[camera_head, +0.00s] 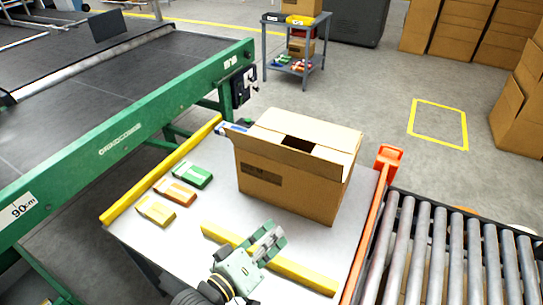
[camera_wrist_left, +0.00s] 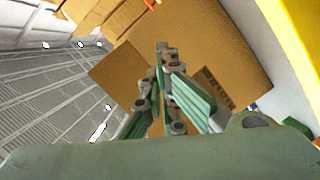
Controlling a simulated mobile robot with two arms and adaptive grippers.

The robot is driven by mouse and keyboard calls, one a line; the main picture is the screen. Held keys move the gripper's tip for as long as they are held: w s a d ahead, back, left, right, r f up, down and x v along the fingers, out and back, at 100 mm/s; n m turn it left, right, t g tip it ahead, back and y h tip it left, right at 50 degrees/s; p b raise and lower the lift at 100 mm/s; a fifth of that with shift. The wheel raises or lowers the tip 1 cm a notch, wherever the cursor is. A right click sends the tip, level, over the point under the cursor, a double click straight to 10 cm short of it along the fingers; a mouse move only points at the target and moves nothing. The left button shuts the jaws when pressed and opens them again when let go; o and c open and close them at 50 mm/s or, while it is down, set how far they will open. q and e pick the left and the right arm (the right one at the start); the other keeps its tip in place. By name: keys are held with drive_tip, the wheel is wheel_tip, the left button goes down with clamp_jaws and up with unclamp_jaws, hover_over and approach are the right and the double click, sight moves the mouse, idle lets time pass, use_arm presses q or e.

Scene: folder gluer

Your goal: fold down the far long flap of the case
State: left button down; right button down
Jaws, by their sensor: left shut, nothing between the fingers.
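The brown cardboard case (camera_head: 285,188) stands upright on the grey table; its printed side also shows in the left wrist view (camera_wrist_left: 215,50). How far each flap is tilted is hard to tell. My left gripper (camera_head: 268,242) is shut and empty, in front of the case and apart from the flaps; its fingers show in the left wrist view (camera_wrist_left: 163,50). My right gripper is out of view.
Green, orange and yellow small boxes (camera_head: 174,191) lie left of the case. Yellow bars (camera_head: 300,274) cross the table's front and line its left edge. A green-framed conveyor (camera_head: 130,135) stands left; an orange rail (camera_head: 368,240) and roller conveyor (camera_head: 440,250) bound the right.

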use_arm(q)
wheel_tip(320, 180, up, 3)
drive_tip(key=w+n+t, duration=0.2)
drive_tip(key=n+t, duration=0.6)
drive_tip(key=n, duration=0.1)
approach(276, 146)
drive_tip(key=shift+y, duration=0.3)
drive_tip(key=p+x, duration=0.1)
drive_tip(key=x, duration=0.6)
drive_tip(key=shift+s+d+r, duration=0.1)
drive_tip(key=shift+s+r, duration=0.05)
